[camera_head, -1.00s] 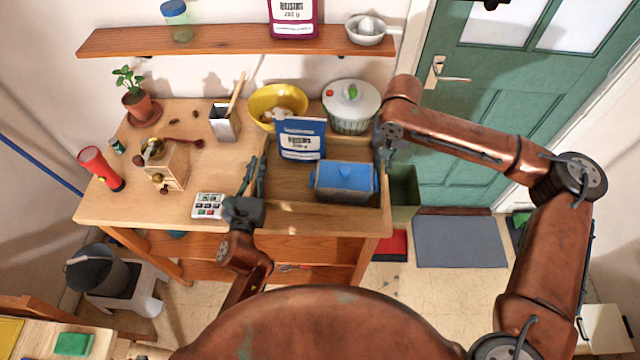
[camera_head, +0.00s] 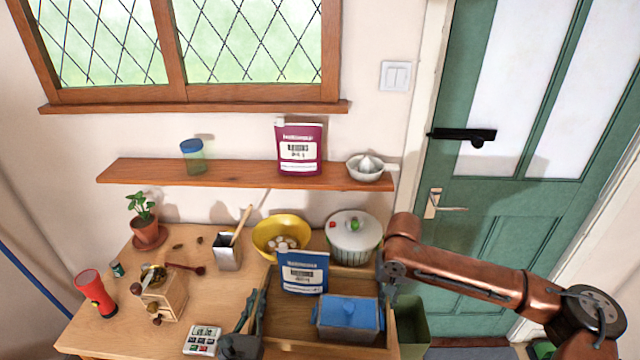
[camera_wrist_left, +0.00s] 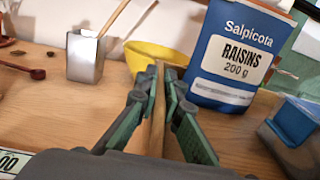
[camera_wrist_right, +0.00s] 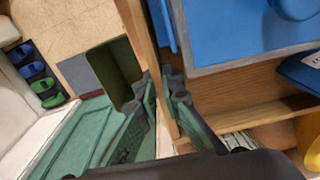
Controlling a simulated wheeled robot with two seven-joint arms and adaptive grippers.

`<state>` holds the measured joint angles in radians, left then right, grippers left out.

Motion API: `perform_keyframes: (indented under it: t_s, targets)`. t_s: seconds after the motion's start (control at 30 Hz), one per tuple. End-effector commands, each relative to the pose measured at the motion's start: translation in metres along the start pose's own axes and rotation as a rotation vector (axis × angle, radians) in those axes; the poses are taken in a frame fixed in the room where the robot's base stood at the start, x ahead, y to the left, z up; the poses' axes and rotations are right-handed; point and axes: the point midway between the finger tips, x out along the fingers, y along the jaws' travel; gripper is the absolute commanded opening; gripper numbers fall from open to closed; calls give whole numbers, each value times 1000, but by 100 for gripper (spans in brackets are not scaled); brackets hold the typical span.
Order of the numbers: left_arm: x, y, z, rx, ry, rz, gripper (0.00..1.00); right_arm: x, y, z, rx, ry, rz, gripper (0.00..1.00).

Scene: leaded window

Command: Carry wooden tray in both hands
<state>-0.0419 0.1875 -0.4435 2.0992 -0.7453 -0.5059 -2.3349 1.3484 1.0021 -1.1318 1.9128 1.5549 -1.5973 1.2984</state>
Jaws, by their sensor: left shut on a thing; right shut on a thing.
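The wooden tray (camera_head: 290,344) is at the right end of the wooden table, holding a blue raisins bag (camera_head: 303,272) and a grey box with a blue lid (camera_head: 348,312). My left gripper (camera_head: 250,318) is shut on the tray's left wall, which shows between its fingers in the left wrist view (camera_wrist_left: 158,105). My right gripper (camera_head: 388,283) is shut on the tray's right wall, seen edge-on in the right wrist view (camera_wrist_right: 150,45). Whether the tray touches the table cannot be told.
A green bin (camera_head: 411,325) stands right of the table. A shelf (camera_head: 235,175) hangs above.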

Motion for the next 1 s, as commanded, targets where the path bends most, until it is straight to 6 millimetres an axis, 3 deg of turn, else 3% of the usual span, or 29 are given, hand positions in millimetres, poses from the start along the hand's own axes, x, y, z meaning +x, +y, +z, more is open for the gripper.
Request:
perform_keyframes:
  t_s: [0.27,1.0]
  targets:
    - [-11,0,5,2,-4,1,0,-3,3,11,1,1,3,0]
    - [-96,-10,24,2,-2,2,0,-24,13,95,0,2,3,0]
